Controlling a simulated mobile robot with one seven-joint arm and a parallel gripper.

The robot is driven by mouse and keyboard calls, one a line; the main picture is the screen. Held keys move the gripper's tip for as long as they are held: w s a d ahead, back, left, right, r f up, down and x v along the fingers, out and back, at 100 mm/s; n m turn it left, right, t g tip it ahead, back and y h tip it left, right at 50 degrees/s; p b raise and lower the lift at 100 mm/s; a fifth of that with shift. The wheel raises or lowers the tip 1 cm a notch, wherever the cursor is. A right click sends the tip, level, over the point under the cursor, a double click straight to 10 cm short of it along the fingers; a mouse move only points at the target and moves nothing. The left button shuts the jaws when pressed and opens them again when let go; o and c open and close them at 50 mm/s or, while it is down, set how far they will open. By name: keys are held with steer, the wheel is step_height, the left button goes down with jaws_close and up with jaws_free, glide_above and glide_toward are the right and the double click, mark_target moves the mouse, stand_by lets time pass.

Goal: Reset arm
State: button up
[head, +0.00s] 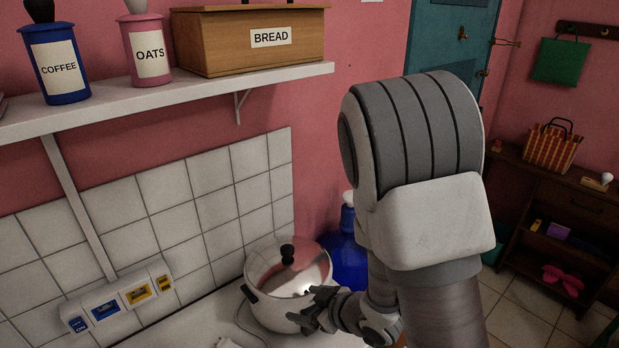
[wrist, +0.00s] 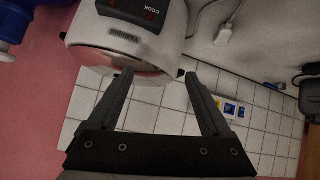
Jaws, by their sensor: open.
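My gripper (head: 316,309) is open and empty in the head view, in front of the right side of a white rice cooker on the counter. In the wrist view its two dark fingers (wrist: 160,88) stand apart with nothing between them. The rice cooker (head: 282,308) has a lid with a black knob. It also shows in the wrist view (wrist: 160,45), where its front panel reads COOK and it lies beyond the fingertips. I cannot tell whether a finger touches the cooker. My arm hides part of the counter and the area behind it.
A blue bottle (head: 346,260) stands right behind the cooker. A shelf (head: 200,92) above holds a coffee canister (head: 60,72), an oats canister (head: 148,62) and a bread box (head: 245,42). A socket panel (head: 118,298) is on the tiled wall. A wooden cabinet (head: 560,200) stands far right.

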steer(key=d+r+m+t+h, duration=0.1)
steer(key=d+r+m+h, duration=0.55)
steer(key=d+r, duration=0.7)
steer(key=s+r+m+g, duration=0.1)
steer(key=s+r+m, duration=0.1)
steer(key=s+r, duration=0.3)
steer(key=s+d+r+m+g, duration=0.1)
steer(key=s+r, duration=0.3)
steer(key=s, duration=0.8)
steer(key=shift+s+r+m+g, duration=0.2)
steer(key=shift+r+m+g, duration=0.25)
steer(key=shift+m, duration=0.4)
steer(key=shift+f+h, duration=0.15)
steer(key=shift+h, duration=0.1)
steer(key=c, duration=0.5)
steer(key=shift+a, duration=0.1)
